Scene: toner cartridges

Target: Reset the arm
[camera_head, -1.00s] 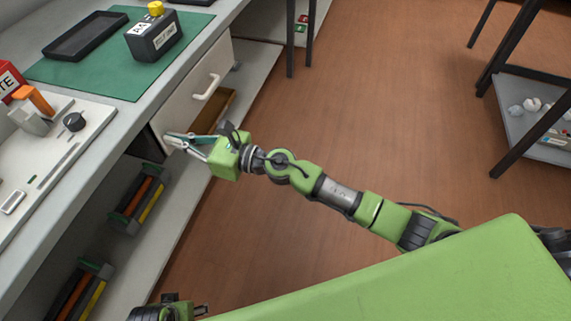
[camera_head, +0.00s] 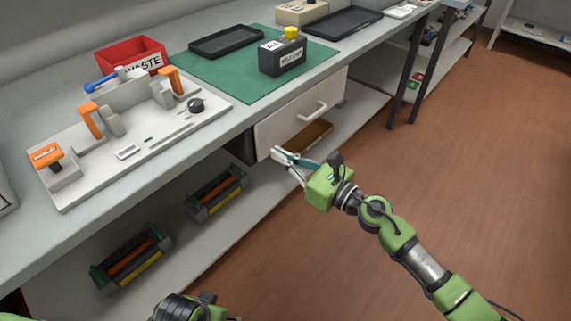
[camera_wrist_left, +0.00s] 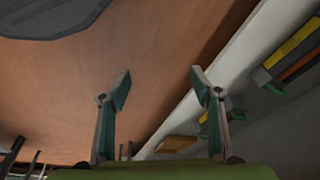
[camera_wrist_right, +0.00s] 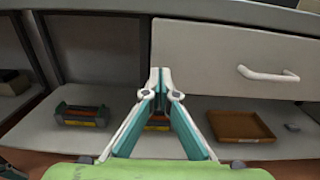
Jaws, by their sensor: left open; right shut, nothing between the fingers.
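My right gripper (camera_head: 283,156) reaches in from the lower right of the head view. It is shut and empty, with its tips in front of the left part of the drawer front (camera_head: 298,116). In the right wrist view its closed fingertips (camera_wrist_right: 160,80) overlap the drawer's lower left corner; I cannot tell whether they touch it. My left gripper (camera_wrist_left: 158,90) shows in the left wrist view with its fingers spread and nothing between them. In the head view only part of the left arm shows at the bottom edge, and its fingertips are out of frame.
Toner cartridges (camera_head: 134,262) lie on the lower shelf. A brown tray (camera_wrist_right: 241,126) sits on the shelf below the drawer. Floor to the right is clear.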

